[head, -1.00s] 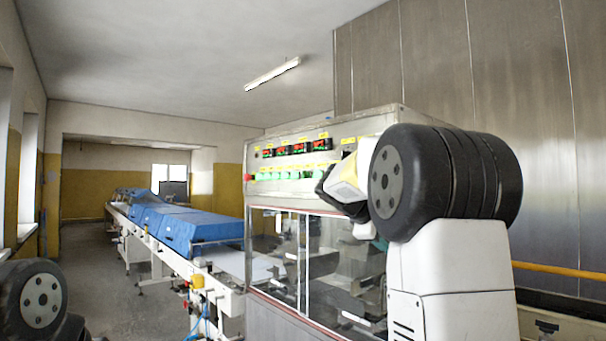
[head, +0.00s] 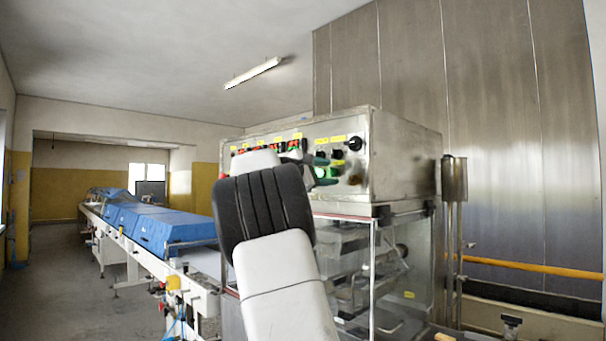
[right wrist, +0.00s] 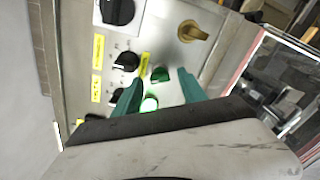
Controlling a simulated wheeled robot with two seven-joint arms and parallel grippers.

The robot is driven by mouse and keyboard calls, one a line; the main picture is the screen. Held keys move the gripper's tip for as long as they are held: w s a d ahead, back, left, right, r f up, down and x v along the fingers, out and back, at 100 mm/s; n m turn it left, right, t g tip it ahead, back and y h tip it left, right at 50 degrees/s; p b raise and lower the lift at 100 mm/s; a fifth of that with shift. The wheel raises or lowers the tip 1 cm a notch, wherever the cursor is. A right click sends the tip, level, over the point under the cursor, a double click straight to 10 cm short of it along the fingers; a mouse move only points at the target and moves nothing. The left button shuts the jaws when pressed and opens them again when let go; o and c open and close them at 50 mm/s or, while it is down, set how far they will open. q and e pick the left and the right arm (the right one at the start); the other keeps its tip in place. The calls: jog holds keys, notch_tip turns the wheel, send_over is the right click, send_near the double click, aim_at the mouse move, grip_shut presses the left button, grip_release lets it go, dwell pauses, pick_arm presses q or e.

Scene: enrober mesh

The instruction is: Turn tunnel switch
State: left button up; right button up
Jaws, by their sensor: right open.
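The control panel (head: 365,160) of the steel machine carries switches under yellow labels that I cannot read. My right gripper (head: 322,171) is at the panel's right part, open, with teal fingers towards the panel. In the right wrist view, the open fingers (right wrist: 160,90) stand on either side of a green knob (right wrist: 160,74) and a lit green button (right wrist: 149,104). I cannot tell whether they touch the knob. Black knobs (right wrist: 126,61) are to the left, and I cannot tell which switch is the tunnel one. My left gripper is out of view.
A large black knob (head: 355,143) and a yellowish knob (right wrist: 193,31) are close by on the panel. Glass doors (head: 345,270) are below it. A conveyor with blue covers (head: 160,228) runs off to the left. A tall steel wall (head: 490,130) stands behind.

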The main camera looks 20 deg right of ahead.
jog(key=shift+w+d, duration=0.1)
jog(key=shift+d, duration=0.15)
grip_shut()
